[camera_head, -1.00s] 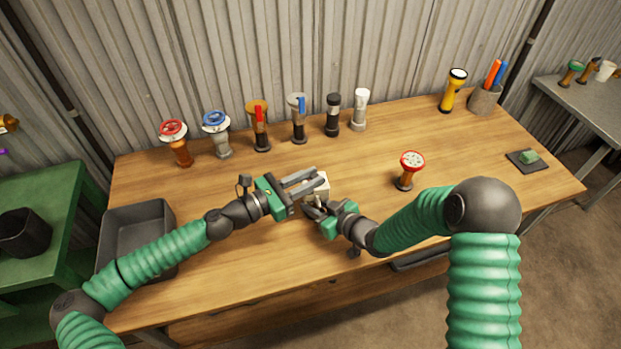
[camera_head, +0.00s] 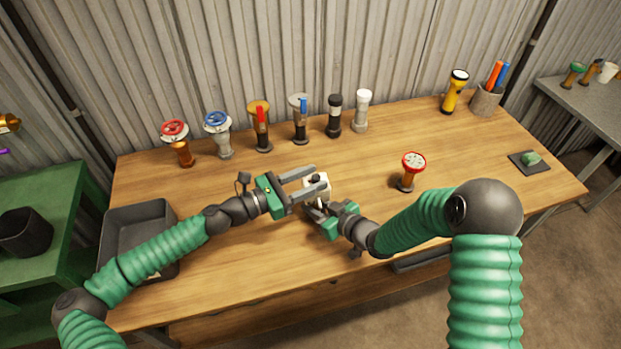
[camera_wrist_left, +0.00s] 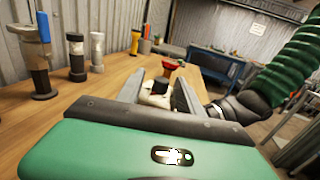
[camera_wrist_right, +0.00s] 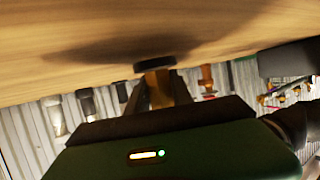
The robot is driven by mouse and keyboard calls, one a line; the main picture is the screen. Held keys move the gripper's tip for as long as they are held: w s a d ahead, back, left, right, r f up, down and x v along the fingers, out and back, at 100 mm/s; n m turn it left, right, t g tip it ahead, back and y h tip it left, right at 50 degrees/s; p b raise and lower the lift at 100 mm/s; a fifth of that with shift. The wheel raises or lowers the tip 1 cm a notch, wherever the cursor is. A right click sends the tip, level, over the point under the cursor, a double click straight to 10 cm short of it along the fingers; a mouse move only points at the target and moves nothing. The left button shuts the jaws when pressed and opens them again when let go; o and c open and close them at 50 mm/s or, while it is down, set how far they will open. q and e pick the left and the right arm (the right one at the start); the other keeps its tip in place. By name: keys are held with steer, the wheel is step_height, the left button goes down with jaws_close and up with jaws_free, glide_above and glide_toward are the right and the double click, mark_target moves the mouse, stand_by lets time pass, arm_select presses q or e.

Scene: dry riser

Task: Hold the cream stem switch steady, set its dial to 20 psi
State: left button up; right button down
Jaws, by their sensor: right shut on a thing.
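The cream stem switch (camera_head: 316,184) is a pale block with a dark knob on top, near the table's front middle. It also shows in the left wrist view (camera_wrist_left: 155,94). The dial's setting is too small to read. My left gripper (camera_head: 320,178) is open, with a finger on either side of the switch's top; contact is unclear. My right gripper (camera_head: 312,207) is shut on the switch's lower part. The right wrist view shows a brown stem (camera_wrist_right: 157,82) with a dark round base (camera_wrist_right: 155,65) between its fingers. Whether the base touches the table is unclear.
A red-topped valve (camera_head: 411,170) stands to the right. Several valves and stem fittings, including a blue-wheeled one (camera_head: 218,135), line the back. A grey bin (camera_head: 140,214) sits at the left, a green block on a dark pad (camera_head: 528,163) at the right.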

arm_select(q)
steer(key=v, duration=1.2)
arm_select(e)
steer(key=c, duration=1.1)
jaws_free()
steer(key=shift+o, duration=0.3)
